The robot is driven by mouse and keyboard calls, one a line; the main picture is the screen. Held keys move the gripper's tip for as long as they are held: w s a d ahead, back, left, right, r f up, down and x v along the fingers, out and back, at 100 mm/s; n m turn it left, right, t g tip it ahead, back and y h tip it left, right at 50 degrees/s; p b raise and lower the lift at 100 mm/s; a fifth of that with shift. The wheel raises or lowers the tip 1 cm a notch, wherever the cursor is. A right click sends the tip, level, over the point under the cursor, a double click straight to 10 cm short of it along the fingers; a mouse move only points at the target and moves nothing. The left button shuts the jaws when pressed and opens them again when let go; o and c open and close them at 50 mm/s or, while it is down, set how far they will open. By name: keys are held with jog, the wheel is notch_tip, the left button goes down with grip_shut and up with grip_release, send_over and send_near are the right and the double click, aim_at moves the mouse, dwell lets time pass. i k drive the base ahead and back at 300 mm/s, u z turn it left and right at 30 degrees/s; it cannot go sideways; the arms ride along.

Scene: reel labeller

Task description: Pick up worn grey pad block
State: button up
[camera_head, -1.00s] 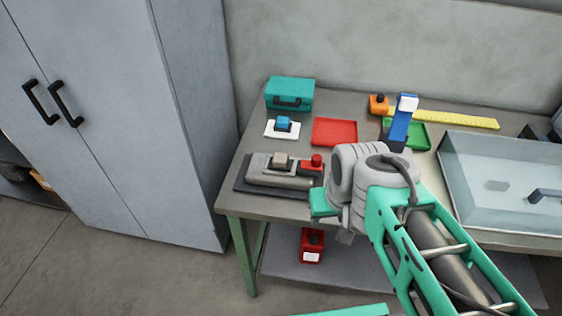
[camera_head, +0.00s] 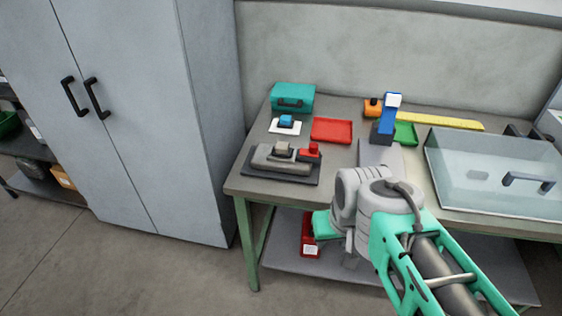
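A small grey-beige block (camera_head: 282,148), which looks like the worn grey pad block, sits on top of the grey labeller body (camera_head: 268,160) at the left front of the bench. The labeller rests on a dark base plate (camera_head: 310,178). A red block with a knob (camera_head: 310,153) is just right of the grey block. My gripper (camera_head: 325,226) shows as a teal part at the end of the arm, low in front of the bench edge, well apart from the block. Its fingers are not clear, so I cannot tell whether it is open.
A blue block (camera_head: 286,121) sits on a white pad, near a teal case (camera_head: 293,97) and a red tray (camera_head: 332,131). A blue upright tool (camera_head: 385,120) and a clear lidded tub (camera_head: 495,175) stand right. A red item (camera_head: 308,250) is on the lower shelf.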

aim_at(282, 149)
jog(key=u, duration=1.15)
jog(key=i, duration=0.35)
jog(key=u, duration=1)
